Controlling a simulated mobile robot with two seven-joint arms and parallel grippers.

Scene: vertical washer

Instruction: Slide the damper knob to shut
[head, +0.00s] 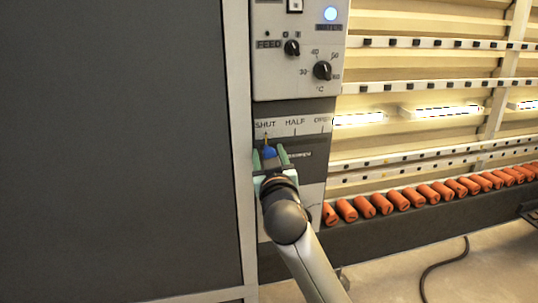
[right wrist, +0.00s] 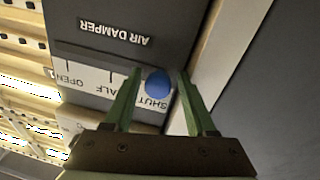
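The blue damper knob (head: 269,152) sits at the left end of its slot, below the word SHUT on the white scale strip (head: 293,127). A small yellowish pointer shows above the knob, by the SHUT mark. My right gripper (head: 268,149) has its two green fingers on either side of the knob. In the right wrist view the knob (right wrist: 158,82) lies between the open fingers (right wrist: 160,73), with small gaps on both sides. The AIR DAMPER label is readable there. My left gripper is not in view.
A large dark panel (head: 110,150) fills the left. Orange cylinders line a rail at the right.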

